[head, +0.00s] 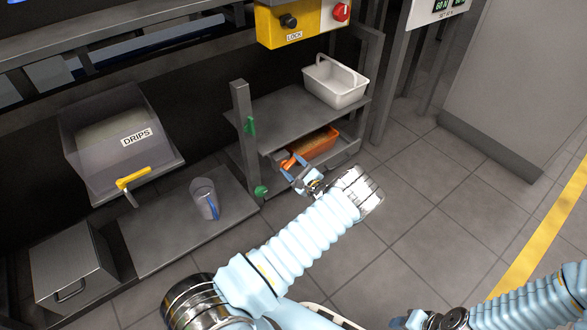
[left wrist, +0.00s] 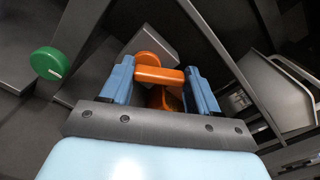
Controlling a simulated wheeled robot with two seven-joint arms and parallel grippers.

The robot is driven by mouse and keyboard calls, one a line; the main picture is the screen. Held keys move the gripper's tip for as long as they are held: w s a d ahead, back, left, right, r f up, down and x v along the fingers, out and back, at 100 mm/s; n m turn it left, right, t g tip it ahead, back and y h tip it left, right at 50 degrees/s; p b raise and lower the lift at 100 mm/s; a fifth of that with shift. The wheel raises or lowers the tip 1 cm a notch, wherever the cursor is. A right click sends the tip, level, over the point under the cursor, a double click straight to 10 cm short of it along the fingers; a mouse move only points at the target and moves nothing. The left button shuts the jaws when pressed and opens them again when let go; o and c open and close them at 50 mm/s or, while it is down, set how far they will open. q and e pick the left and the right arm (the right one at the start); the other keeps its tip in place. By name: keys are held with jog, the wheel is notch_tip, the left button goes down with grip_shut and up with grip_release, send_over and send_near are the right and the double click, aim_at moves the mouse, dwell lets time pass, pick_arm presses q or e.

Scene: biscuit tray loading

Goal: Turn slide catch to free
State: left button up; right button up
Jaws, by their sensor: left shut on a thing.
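An orange catch (head: 289,162) with a short bar and round end is at the front left of the lower shelf slide. In the left wrist view the orange bar (left wrist: 158,76) lies across between my two blue fingers. My left gripper (head: 299,174) is shut on this bar; its fingers hide part of it. No free or locked mark on the catch can be read. An orange bin (head: 318,147) sits in the slide just behind it.
A green knob (head: 261,191) sits on the post left of my gripper. A white basket (head: 336,83) stands on the shelf above. A yellow LOCK box (head: 284,26) hangs higher. A clear jug (head: 204,199) and DRIPS bin (head: 113,135) are left. Floor at right is clear.

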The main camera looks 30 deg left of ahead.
pick_arm(q)
jog(key=n, duration=0.3)
jog(key=n+b, duration=0.1)
jog(key=n, duration=0.1)
jog(key=shift+s+a+r+n, duration=0.15)
jog(key=shift+s+n, duration=0.15)
jog(key=shift+s, duration=0.05)
jog(key=n, duration=0.5)
jog(key=shift+s+a+n+b, duration=0.15)
jog(key=shift+s+n+b, duration=0.15)
jog(key=shift+s, duration=0.1)
jog(key=o, duration=1.1)
jog(key=shift+c, duration=0.2)
jog(key=p+v, duration=0.1)
jog(key=v, duration=1.3)
jog(key=shift+a, duration=0.1)
